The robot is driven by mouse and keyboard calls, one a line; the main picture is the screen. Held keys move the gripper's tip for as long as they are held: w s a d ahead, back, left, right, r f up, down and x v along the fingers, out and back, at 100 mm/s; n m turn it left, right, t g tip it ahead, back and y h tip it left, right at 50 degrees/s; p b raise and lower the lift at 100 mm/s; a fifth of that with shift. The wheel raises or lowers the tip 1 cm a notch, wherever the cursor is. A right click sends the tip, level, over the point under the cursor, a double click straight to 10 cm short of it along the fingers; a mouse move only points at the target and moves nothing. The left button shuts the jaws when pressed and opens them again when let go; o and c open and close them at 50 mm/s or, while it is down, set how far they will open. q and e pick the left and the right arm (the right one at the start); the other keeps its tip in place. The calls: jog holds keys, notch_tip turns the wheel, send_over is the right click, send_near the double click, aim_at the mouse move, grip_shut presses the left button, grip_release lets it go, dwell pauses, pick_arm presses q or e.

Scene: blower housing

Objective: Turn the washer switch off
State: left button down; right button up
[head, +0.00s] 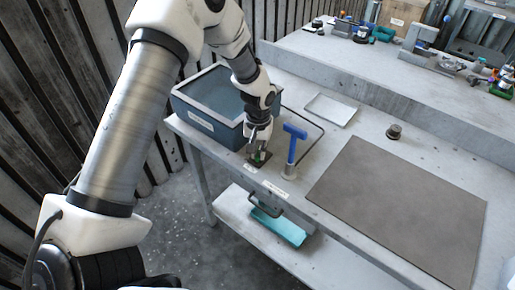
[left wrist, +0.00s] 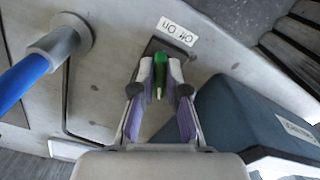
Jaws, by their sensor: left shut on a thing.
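The washer (head: 207,124) is a blue-grey open-topped tank at the left end of the bench; its side also shows in the left wrist view (left wrist: 235,115). The green switch (left wrist: 158,72) sits on a dark plate in front of the tank, beside a white Off/On label (left wrist: 177,31). My left gripper (left wrist: 159,80) is shut on the green switch, its fingers on both sides of it. In the head view the gripper (head: 258,147) points down at the switch and partly hides it. I cannot tell which way the switch is set. My right gripper is out of view.
A blue T-handled tool (head: 292,144) stands upright in a holder close to the gripper. A white tray (head: 332,109), a small dark round part (head: 394,131) and a large brown mat (head: 400,205) lie to the right. A turquoise bin (head: 278,227) is below the bench.

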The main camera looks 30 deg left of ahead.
pick_arm(q)
jog(key=shift+f+n, duration=0.15)
jog(key=shift+n, duration=0.35)
jog(key=c, duration=1.4)
grip_release()
jog(key=shift+o, duration=1.1)
jog(key=shift+w, duration=0.15)
notch_tip(320, 180, up, 12)
